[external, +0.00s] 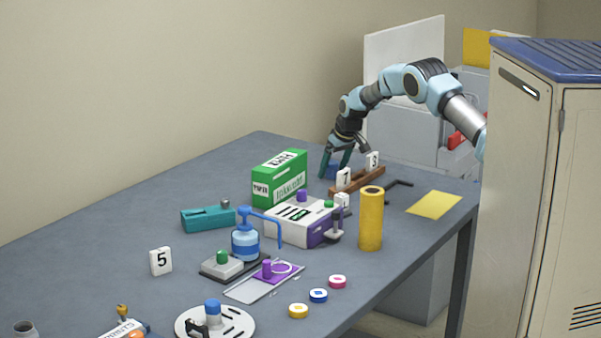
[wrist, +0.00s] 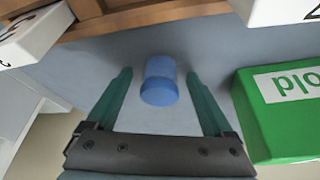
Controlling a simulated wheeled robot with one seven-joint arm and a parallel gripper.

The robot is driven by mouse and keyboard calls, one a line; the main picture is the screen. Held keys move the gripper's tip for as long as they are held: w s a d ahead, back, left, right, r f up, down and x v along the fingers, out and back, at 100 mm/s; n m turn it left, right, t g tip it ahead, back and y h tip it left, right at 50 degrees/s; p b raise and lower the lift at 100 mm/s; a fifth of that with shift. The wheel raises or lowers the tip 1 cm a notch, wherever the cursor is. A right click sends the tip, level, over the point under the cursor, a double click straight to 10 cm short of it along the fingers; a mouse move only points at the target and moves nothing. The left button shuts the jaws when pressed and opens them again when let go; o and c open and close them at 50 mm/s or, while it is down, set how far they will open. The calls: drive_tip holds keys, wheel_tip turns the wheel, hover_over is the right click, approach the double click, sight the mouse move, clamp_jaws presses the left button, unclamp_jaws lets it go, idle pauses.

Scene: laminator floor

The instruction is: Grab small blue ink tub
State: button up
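A small plain blue cylinder (wrist: 160,82), which looks like the small blue ink tub, stands on the grey table at the far end. In the wrist view it lies between the fingertips of my gripper (wrist: 158,74), with a gap on each side. My gripper is open and holds nothing. In the external view my gripper (external: 335,167) points down over the far table, and the blue tub (external: 332,171) shows partly behind its teal fingers. I cannot tell the exact height of the fingertips relative to the tub.
A green box (external: 279,178) stands close by, at the right in the wrist view (wrist: 285,112). A wooden rack (external: 360,182) with white number blocks is on the other side. A yellow cylinder (external: 370,220) and a flat blue-and-white disc (external: 318,296) are nearer the camera.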

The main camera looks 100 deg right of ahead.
clamp_jaws()
idle(0.5)
drive_tip(key=shift+r, duration=0.1)
